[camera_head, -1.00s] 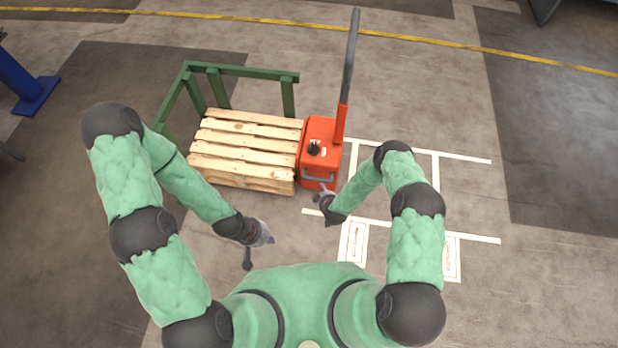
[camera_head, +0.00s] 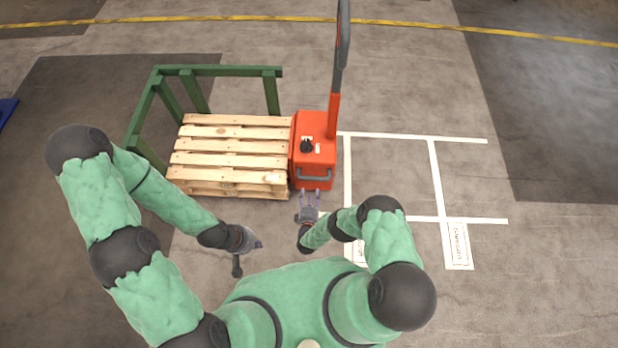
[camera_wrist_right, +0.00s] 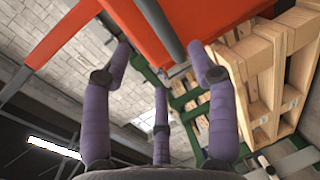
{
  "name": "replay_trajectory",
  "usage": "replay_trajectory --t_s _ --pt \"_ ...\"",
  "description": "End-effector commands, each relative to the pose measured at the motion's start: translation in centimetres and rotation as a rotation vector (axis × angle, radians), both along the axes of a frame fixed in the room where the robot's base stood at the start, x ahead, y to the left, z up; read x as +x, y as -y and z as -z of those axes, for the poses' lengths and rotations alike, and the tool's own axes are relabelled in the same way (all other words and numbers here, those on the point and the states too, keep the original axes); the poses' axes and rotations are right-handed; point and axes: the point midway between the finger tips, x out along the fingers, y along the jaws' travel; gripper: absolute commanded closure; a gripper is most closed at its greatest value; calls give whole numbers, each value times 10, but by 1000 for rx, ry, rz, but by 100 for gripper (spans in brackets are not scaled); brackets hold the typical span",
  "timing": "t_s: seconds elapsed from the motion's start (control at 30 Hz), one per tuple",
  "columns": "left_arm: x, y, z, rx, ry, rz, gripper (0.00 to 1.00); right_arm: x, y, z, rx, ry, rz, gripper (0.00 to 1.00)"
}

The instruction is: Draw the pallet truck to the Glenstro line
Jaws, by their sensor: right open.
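The orange-red pallet truck (camera_head: 314,148) stands at the right end of a wooden pallet (camera_head: 230,153), just left of the white floor outlines. Its tall dark tiller (camera_head: 341,50) rises at the back, and a grey bar handle (camera_head: 314,177) is on its near face. My right gripper (camera_head: 309,194) is open just in front of that handle. In the right wrist view the spread purple fingers (camera_wrist_right: 160,75) face the grey bar (camera_wrist_right: 160,28), with no grasp seen. My left gripper (camera_head: 258,244) hangs empty over the floor, its fingers too small to judge.
A green rail frame (camera_head: 215,71) encloses the pallet's back and left. White outlined bays (camera_head: 390,137) lie right of the truck, with small name plates (camera_head: 458,245) I cannot read surely. A yellow line (camera_head: 200,18) crosses behind. Floor to the right is clear.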

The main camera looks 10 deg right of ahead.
Motion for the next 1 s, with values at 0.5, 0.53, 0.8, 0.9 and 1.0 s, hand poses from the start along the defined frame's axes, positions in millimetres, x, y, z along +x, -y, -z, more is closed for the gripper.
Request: replay_trajectory --t_s 0.5,0.53,0.8,0.9,1.0 --pt "0 0 34 0 0 0 100 78 22 19 2 1 -1 41" --pt "0 0 36 0 0 0 100 81 23 19 2 1 -1 41" --pt "0 0 40 0 0 0 100 96 27 21 2 0 -1 41" --pt "0 0 40 0 0 0 100 96 27 20 4 -1 0 41" --pt "0 0 40 0 0 0 100 96 27 20 4 -1 0 41"
